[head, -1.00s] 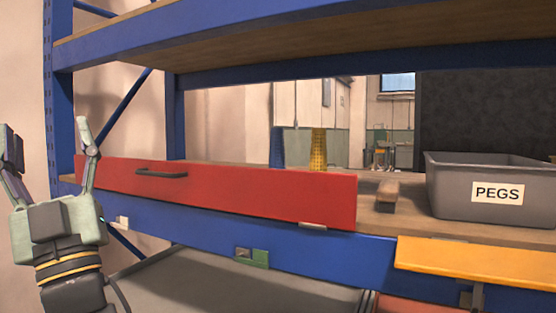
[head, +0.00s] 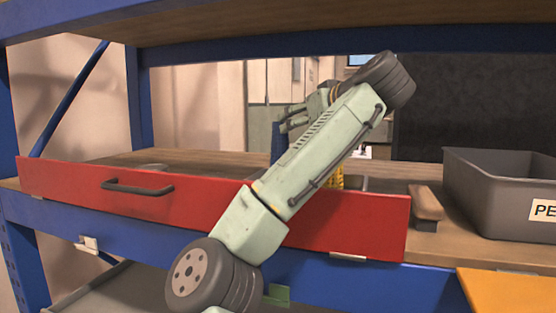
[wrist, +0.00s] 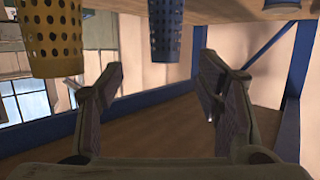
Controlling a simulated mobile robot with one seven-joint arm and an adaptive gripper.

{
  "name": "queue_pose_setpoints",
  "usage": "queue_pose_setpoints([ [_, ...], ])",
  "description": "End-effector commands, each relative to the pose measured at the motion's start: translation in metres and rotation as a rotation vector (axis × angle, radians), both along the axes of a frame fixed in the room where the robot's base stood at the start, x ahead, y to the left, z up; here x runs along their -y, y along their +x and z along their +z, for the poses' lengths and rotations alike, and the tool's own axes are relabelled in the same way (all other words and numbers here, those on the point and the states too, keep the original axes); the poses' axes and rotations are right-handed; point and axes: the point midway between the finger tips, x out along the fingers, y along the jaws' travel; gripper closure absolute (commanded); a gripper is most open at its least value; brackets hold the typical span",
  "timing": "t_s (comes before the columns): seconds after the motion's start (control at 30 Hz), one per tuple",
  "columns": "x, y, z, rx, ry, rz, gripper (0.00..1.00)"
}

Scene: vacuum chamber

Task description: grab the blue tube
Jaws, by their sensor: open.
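The blue tube (head: 278,142) stands on the shelf behind the red panel, partly hidden by my arm in the head view. In the wrist view the perforated blue tube (wrist: 165,28) is at the top centre, beyond my fingertips and between their lines. My gripper (head: 290,118) is at tube-top height in the head view, seemingly close to the tube; the exact gap is unclear. In the wrist view my gripper (wrist: 155,85) is open with nothing between its fingers. A perforated yellow tube (wrist: 50,38) is left of the blue one there.
The yellow tube (head: 339,177) is mostly behind my arm. A grey PEGS bin (head: 490,195) and a small wooden block (head: 425,203) are to the right. The upper shelf (head: 240,20) limits height.

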Motion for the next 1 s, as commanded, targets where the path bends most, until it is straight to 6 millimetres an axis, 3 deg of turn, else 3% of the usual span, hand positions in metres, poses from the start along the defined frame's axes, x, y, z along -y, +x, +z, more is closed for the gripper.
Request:
queue_pose_setpoints([
  [0.2,-0.017,0.03,-0.009,-0.004,0.0,0.003,0.4],
  [0.47,-0.029,0.047,-0.014,-0.002,0.002,0.001,0.4],
  [0.7,-0.047,0.075,-0.025,-0.002,0.001,-0.001,0.4],
  [1.0,-0.05,0.081,-0.031,0.0,0.0,-0.002,0.4],
])
